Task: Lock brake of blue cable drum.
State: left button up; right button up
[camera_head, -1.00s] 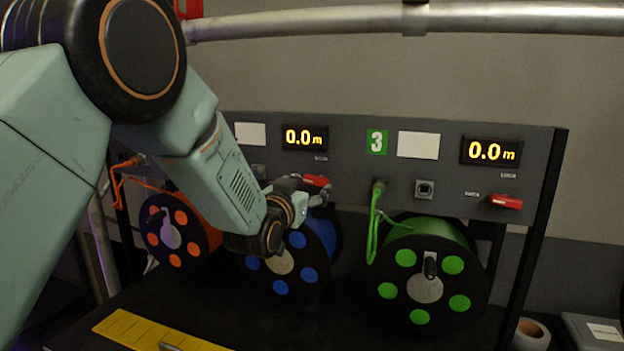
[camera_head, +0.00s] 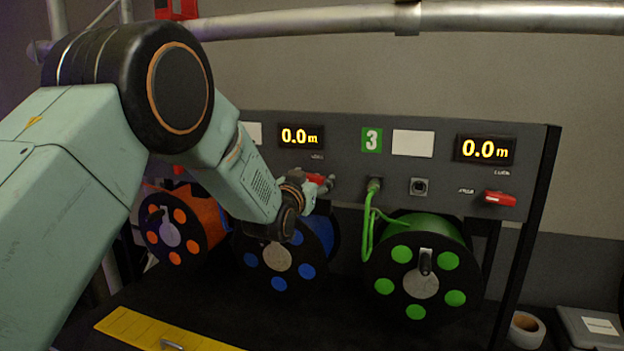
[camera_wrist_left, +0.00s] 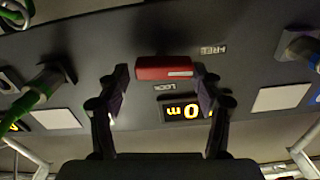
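The blue cable drum (camera_head: 307,271) sits in the middle of the rack, its upper left part hidden behind my left arm. Its red brake lever (camera_head: 315,178) is on the panel above it, partly hidden by my left gripper (camera_head: 322,187). In the left wrist view, which looks upside down, the red brake lever (camera_wrist_left: 165,68) lies crosswise between the fingertips of my left gripper (camera_wrist_left: 160,72). The fingers are spread on either side of it, the right one very close to its end. FREE and LOCK labels show beside the lever. My right gripper is not in view.
The orange drum (camera_head: 180,216) is at the left and the green drum (camera_head: 456,298) at the right. The green drum's red lever (camera_head: 500,198) sits right on the panel (camera_head: 440,190). A green cable (camera_head: 368,225) hangs from a socket. A metal tube (camera_head: 500,17) runs above.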

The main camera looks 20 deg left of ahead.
pick_arm(q)
jog(key=shift+a+f, duration=0.1)
jog(key=shift+a, duration=0.25)
jog(key=c, duration=0.5)
jog(key=shift+d, duration=0.2)
jog(key=shift+c, duration=1.4)
